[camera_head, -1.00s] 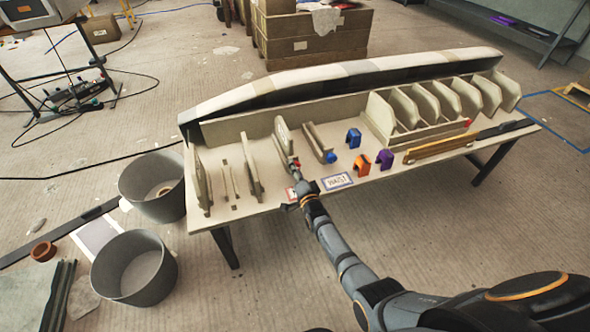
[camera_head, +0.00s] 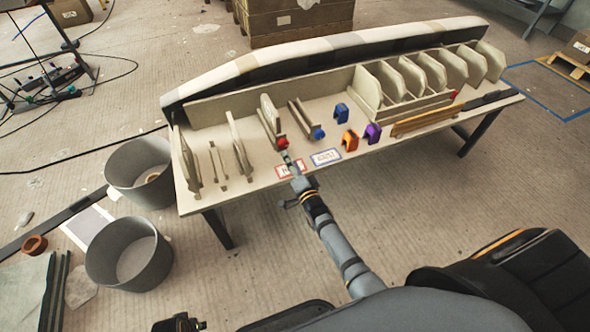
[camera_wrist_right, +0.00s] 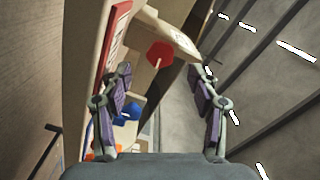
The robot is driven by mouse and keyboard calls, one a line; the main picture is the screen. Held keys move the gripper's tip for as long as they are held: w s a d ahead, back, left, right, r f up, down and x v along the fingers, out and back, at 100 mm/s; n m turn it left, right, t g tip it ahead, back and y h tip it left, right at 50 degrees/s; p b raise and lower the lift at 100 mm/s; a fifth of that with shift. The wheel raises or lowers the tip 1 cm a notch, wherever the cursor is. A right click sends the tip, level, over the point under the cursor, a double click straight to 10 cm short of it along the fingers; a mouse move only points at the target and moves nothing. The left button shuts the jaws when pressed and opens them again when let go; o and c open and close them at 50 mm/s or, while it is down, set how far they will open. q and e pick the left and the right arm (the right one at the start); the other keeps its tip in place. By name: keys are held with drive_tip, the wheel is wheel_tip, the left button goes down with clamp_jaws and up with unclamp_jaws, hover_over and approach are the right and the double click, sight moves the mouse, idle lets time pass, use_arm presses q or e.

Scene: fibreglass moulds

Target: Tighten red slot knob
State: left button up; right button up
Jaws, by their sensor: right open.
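The red knob (camera_head: 282,142) sits at the near end of a slotted holder on the table, in front of an upright panel. In the right wrist view the red knob (camera_wrist_right: 160,53) appears as a faceted red face ahead of the fingertips. My right gripper (camera_head: 289,159) is just in front of it, above the red-framed label. In the wrist view my right gripper (camera_wrist_right: 165,80) has its fingers wide apart with nothing between the pads. The knob lies beyond the tips. A dark part at the bottom edge seems to be my left gripper (camera_head: 180,323), too cropped to read.
A blue knob (camera_head: 318,133) is on the slot to the right. Blue (camera_head: 341,113), orange (camera_head: 350,140) and purple (camera_head: 372,134) clips stand farther right on the table (camera_head: 235,200). Upright panels (camera_head: 240,145) stand to the left. Two grey bins (camera_head: 128,262) are on the floor at left.

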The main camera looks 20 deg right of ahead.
drive_tip(key=shift+s, duration=2.3)
